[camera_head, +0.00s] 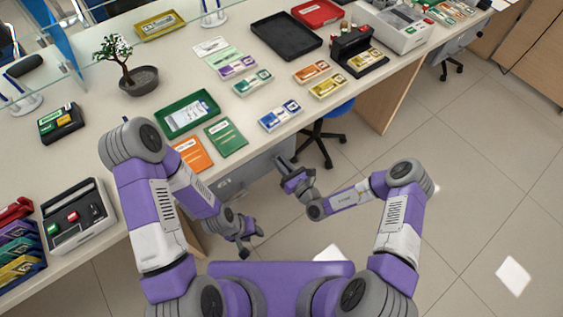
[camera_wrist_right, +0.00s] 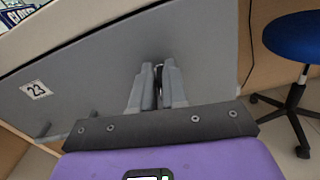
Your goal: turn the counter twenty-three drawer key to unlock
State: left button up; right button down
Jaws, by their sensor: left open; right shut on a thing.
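The grey drawer front (camera_wrist_right: 85,75) fills much of the right wrist view, with a white label "23" (camera_wrist_right: 36,89) on its left part. In the head view it shows below the counter edge (camera_head: 232,183). My right gripper (camera_wrist_right: 157,83) is at the drawer front's right part, its fingers closed on a small dark piece, apparently the key (camera_wrist_right: 158,80), which is mostly hidden between them. Whether it is turned cannot be told. In the head view my right gripper (camera_head: 283,163) reaches the drawer. My left gripper (camera_head: 247,246) is open and empty, low in front of the counter.
A blue stool (camera_head: 322,133) stands on the floor right of the drawer. On the counter (camera_head: 240,110) above are an orange booklet (camera_head: 193,154), a green booklet (camera_head: 225,138), a green tray (camera_head: 160,112) and banknote bundles (camera_head: 281,115). The floor to the right is clear.

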jog(key=m+p, duration=0.1)
jog(key=m, duration=0.1)
jog(key=m+p, duration=0.1)
jog(key=m, duration=0.1)
jog(key=m+p, duration=0.1)
jog(key=m, duration=0.2)
jog(key=shift+w+d+f, duration=0.15)
jog(key=shift+w+d, duration=0.05)
jog(key=shift+d, duration=0.1)
jog(key=m, duration=0.4)
jog(key=shift+w+d+f+m+p, duration=0.1)
jog(key=shift+f+m+p, duration=0.15)
jog(key=shift+m+p, duration=0.15)
jog(key=m, duration=0.4)
jog(key=shift+f, duration=0.2)
jog(key=shift+m, duration=0.3)
jog(key=c, duration=1.2)
grip_release()
jog(key=shift+c, duration=0.2)
jog(key=shift+d, duration=0.1)
